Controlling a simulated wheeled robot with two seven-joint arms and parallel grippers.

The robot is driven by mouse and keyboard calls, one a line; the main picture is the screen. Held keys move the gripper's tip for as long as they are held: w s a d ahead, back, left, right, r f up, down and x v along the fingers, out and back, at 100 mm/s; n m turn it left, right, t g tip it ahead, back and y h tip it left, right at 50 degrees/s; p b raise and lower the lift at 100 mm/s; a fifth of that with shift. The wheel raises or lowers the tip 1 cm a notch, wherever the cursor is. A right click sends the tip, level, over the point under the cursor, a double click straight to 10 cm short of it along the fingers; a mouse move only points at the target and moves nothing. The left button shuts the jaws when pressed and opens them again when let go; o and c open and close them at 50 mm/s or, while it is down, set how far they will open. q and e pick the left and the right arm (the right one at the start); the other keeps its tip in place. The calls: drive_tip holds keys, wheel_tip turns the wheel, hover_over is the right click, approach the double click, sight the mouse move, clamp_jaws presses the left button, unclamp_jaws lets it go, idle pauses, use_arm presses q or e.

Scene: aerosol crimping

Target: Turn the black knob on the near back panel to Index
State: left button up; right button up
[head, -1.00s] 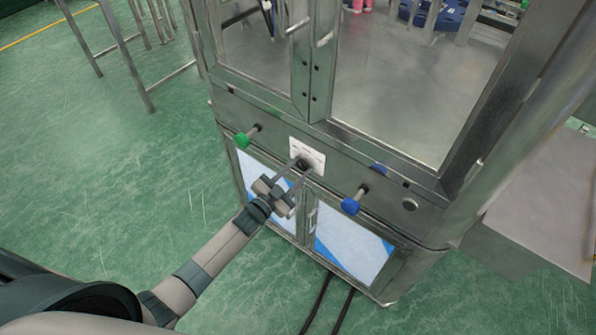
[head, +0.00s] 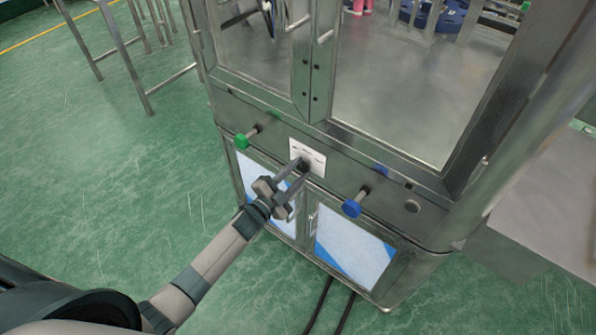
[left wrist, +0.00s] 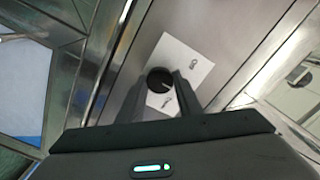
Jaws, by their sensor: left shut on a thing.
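The black knob (head: 303,165) sits on a white label plate (head: 311,154) on the steel panel band below the glass doors. In the left wrist view the knob (left wrist: 159,81) shows as a dark disc with a light pointer mark, and the label (left wrist: 197,67) around it bears small symbols too small to read. My left gripper (head: 297,175) reaches in from the lower left and is shut on the knob, one finger on either side. The fingers hide part of the knob's edge. My right gripper is in neither view.
A green-tipped button (head: 241,141) sticks out left of the knob, and a blue-tipped one (head: 352,208) to its right. Lower cabinet doors (head: 350,245) lie below. Black cables (head: 319,304) run on the green floor (head: 120,225).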

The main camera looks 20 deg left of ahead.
use_arm(q)
drive_tip(key=o, duration=1)
drive_tip(key=shift+o, duration=0.2)
drive_tip(key=shift+s, duration=0.1)
drive_tip(key=shift+s+a+f, duration=0.1)
drive_tip(key=shift+s+a, duration=0.1)
drive_tip(key=shift+s, duration=0.25)
drive_tip(key=b+v, duration=0.4)
drive_tip(key=v, duration=1.2)
drive_tip(key=shift+s, duration=0.15)
